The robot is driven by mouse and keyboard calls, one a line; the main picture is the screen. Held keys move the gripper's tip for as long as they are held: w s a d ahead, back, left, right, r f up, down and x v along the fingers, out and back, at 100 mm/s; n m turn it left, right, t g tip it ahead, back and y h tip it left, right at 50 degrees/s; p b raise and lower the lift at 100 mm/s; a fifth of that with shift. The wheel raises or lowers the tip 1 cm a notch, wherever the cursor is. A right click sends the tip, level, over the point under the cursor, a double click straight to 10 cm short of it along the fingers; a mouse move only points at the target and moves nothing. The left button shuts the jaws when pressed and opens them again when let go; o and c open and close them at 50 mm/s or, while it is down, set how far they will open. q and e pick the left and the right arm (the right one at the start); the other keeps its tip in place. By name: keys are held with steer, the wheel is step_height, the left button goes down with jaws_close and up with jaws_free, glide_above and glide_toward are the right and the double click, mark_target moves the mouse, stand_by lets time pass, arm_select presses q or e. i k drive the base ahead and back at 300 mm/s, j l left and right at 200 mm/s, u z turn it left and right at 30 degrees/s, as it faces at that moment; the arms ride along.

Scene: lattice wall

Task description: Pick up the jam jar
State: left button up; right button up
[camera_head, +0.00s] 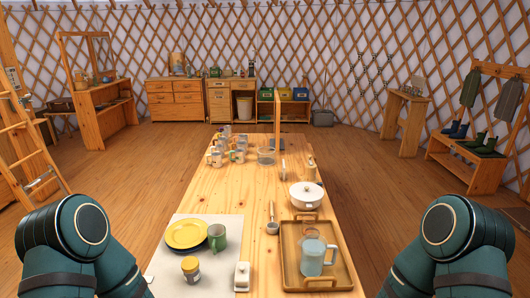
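A small jar with a yellow lid (191,268), which looks like the jam jar, stands upright on a white mat (165,262) at the near left of the wooden table. Its contents are too small to make out clearly. A yellow plate (186,234) lies just behind it and a green mug (217,237) stands behind it to the right. Parts of my two arms show at the lower left and lower right corners, on either side of the table. Neither of my grippers is in view, and nothing touches the jar.
A white box-like item (242,277) stands right of the jar. A wooden tray (290,262) holds a glass pitcher (313,257). Several mugs cluster at the far left. The table's middle left is clear.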

mark_target(194, 278)
steer(key=k+j, duration=0.2)
steer(key=k, duration=0.4)
steer(key=i+j+z, duration=0.15)
steer(key=i+j, duration=0.45)
steer(key=i+j+z, duration=0.1)
steer(key=i+j, duration=0.45)
steer(key=j, duration=0.15)
steer(key=z, duration=1.1)
